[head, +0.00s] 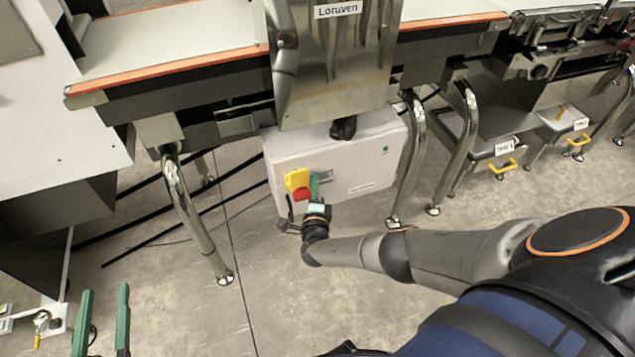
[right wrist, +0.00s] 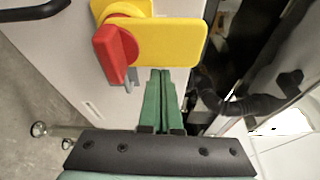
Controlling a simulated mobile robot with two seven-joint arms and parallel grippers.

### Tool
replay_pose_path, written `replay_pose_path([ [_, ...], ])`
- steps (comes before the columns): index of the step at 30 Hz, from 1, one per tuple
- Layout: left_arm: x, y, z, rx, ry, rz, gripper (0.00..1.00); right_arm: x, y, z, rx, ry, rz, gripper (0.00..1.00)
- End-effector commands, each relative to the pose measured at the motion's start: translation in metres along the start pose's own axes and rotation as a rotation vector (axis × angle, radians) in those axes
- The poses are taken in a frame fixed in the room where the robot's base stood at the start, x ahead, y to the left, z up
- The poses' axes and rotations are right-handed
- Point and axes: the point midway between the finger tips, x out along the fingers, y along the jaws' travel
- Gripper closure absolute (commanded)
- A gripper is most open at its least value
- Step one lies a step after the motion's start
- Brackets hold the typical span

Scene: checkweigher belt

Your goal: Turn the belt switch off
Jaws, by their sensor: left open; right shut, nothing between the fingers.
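The belt switch is a red rotary handle (head: 302,194) on a yellow plate (head: 295,178), on the front of a white box (head: 350,160) under the belt. In the right wrist view the red handle (right wrist: 112,55) and yellow plate (right wrist: 172,42) are large and near. My right gripper (head: 314,178) is shut and empty, beside the switch on its right in the head view. Its green fingertips (right wrist: 160,75) lie together close to the yellow plate; I cannot tell whether they touch it. My left gripper (head: 102,288) is open and empty at the lower left, far from the switch.
Shiny metal legs (head: 186,210) stand on both sides of the box. A steel housing labelled Loruven (head: 325,60) overhangs it, with the belt (head: 165,45) to its left. Dark cables run left of the box. A white unit stands at far left. The floor in front is clear.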

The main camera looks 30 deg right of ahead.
Motion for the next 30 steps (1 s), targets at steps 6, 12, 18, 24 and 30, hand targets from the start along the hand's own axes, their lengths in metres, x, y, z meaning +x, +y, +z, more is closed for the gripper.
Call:
replay_pose_path([
  [6, -0.001, 0.002, 0.011, -0.014, -0.046, 0.002, 0.50, -0.001, -0.003, 0.004, 0.007, 0.000, 0.002, 1.00],
  [12, -0.002, 0.002, 0.015, -0.018, -0.058, 0.003, 0.50, -0.002, -0.004, 0.005, 0.008, 0.000, 0.003, 1.00],
  [18, -0.002, 0.002, 0.016, -0.019, -0.062, 0.003, 0.50, -0.002, -0.004, 0.006, 0.009, 0.000, 0.003, 1.00],
  [24, -0.002, 0.002, 0.016, -0.019, -0.064, 0.003, 0.50, -0.002, -0.004, 0.006, 0.009, 0.000, 0.003, 1.00],
  [30, -0.002, 0.002, 0.016, -0.019, -0.064, 0.003, 0.50, 0.003, -0.004, -0.001, 0.007, 0.001, 0.003, 1.00],
])
